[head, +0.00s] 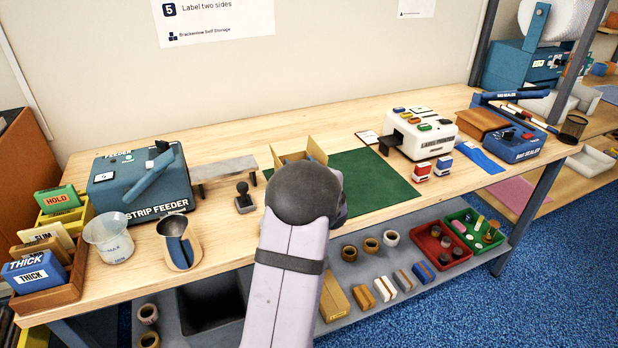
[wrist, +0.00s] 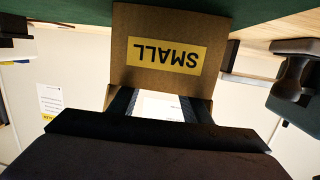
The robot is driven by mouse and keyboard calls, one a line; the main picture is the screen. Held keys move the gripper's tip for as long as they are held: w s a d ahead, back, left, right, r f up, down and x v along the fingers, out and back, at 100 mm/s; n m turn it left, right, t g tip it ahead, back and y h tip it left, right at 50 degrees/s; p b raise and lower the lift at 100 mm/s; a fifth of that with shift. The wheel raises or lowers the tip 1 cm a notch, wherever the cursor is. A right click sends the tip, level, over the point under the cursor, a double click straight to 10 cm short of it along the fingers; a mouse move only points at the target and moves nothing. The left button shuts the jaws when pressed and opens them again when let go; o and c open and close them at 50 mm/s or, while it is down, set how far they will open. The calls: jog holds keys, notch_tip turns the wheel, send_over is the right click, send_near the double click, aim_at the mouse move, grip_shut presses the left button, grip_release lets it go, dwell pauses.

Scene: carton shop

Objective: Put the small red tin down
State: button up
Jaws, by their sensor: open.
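A small red item with a white band (head: 421,172), which looks like a red tin, stands on the bench at the front of the label printer. My gripper is hidden behind my own arm in the head view. In the wrist view my gripper (wrist: 162,104) is open, its two dark fingers apart, with no tin visible between them. A brown cardboard panel marked SMALL (wrist: 160,28) stands close beyond the fingertips. No red tin shows in the wrist view.
A small blue item (head: 444,166) stands beside the red one. The label printer (head: 424,140) is at right, the strip feeder (head: 128,185) at left. The mat's right part is clear.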

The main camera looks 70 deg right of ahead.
jog(key=b+v, duration=0.1)
jog(key=v, duration=0.9)
jog(key=shift+d+r, duration=0.1)
